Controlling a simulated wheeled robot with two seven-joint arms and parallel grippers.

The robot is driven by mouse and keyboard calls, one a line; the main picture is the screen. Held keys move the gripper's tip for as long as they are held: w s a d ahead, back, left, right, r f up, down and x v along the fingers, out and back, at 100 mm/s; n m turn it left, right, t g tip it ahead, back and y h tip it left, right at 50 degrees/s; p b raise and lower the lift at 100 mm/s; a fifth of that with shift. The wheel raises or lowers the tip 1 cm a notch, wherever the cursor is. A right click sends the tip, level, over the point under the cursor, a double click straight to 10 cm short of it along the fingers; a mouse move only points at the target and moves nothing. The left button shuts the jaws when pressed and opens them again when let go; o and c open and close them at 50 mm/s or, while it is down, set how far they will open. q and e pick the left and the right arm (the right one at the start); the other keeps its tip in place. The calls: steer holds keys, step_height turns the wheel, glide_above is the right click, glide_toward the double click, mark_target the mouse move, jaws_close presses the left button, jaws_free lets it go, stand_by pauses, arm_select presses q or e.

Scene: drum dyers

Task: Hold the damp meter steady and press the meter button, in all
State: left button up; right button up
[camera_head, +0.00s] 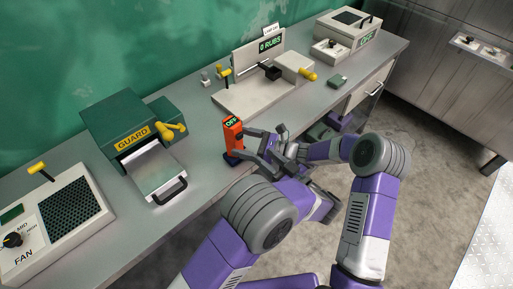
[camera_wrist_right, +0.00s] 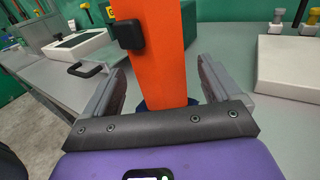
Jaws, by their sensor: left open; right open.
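The damp meter (camera_head: 232,136) is an upright orange block on a dark blue foot, with a small OFF display on top. It stands near the front edge of the bench. My right gripper (camera_head: 249,146) is open beside it, its fingertips close to the meter's right side. In the right wrist view the meter's orange body (camera_wrist_right: 160,70) rises between my two open fingers, and contact cannot be told. A black button (camera_wrist_right: 129,34) sits on the face towards that camera. My left arm comes in from the bottom, but its gripper is not clearly visible behind the arm links.
On the grey bench stand a green GUARD box (camera_head: 131,122) with a handled tray, a FAN unit (camera_head: 57,221), a pale fixture with a RUBS display (camera_head: 269,45) and a white OFF box (camera_head: 348,28). Bench front edge runs below the meter.

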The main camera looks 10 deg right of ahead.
mark_target(230, 139)
steer(key=x, duration=0.5)
steer(key=shift+w+a, duration=0.1)
steer(key=c, duration=1.1)
arm_select(q)
steer(key=shift+c, duration=0.4)
arm_select(e)
steer(key=shift+c, duration=0.9)
arm_select(q)
jaws_close()
